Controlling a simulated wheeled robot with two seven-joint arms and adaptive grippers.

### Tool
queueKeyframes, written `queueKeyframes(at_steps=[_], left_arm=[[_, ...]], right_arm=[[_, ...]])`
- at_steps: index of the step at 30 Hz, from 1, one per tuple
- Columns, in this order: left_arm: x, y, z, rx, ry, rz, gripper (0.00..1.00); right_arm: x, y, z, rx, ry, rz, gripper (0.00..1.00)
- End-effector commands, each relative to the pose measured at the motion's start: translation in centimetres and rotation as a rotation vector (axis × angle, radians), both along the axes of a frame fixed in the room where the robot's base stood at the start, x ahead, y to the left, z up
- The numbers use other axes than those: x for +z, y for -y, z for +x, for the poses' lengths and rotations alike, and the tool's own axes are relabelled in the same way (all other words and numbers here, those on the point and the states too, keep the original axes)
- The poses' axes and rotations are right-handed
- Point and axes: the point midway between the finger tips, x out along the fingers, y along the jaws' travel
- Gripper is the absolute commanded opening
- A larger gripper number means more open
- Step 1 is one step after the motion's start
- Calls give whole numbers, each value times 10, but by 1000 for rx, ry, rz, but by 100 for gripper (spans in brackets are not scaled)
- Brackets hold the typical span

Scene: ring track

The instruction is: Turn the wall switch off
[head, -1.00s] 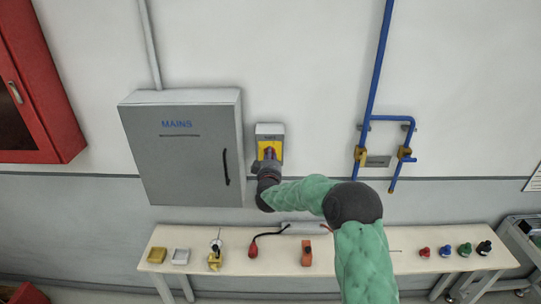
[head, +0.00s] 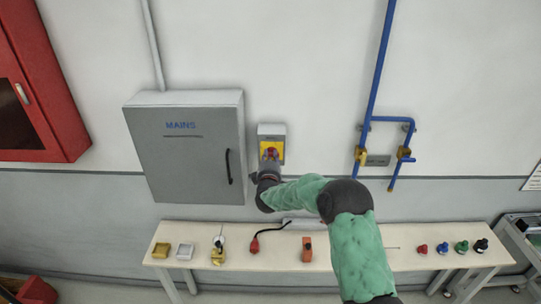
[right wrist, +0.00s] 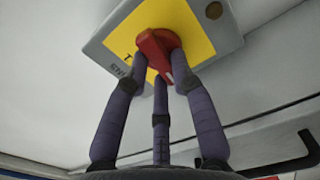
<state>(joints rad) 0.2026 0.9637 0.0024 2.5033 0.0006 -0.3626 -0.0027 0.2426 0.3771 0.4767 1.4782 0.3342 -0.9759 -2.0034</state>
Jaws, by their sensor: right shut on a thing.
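The wall switch (head: 271,130) is a grey box with a yellow face, fixed to the wall right of the MAINS cabinet. In the right wrist view its yellow plate (right wrist: 201,35) carries a red rotary knob (right wrist: 158,48). My right gripper (head: 269,164) is at the switch from below and in front, its fingers shut on the red knob. In the right wrist view the gripper's dark fingers (right wrist: 160,78) close around the knob. The fingers and arm hide part of the switch in the head view. My left gripper is not in view.
The grey MAINS cabinet (head: 188,165) with a black handle stands close left of the switch. Blue pipes (head: 374,80) with yellow valves run to the right. A bench (head: 350,262) with several small items is below. A red cabinet (head: 60,120) hangs far left.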

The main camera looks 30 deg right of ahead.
Motion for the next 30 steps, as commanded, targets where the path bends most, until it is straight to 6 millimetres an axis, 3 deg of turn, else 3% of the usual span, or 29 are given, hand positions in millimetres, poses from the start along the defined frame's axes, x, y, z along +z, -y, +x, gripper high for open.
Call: queueKeyframes(at_steps=[10,25,26,27,30], left_arm=[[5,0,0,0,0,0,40],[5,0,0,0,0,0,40],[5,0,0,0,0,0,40],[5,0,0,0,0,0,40],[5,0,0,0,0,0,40]], right_arm=[[-2,-1,0,1,-63,-97,0],[-3,-2,0,2,-72,-110,0],[-3,-2,0,2,-72,-110,33],[-3,-2,0,2,-71,-109,45],[-3,-1,0,1,-71,-109,49]])
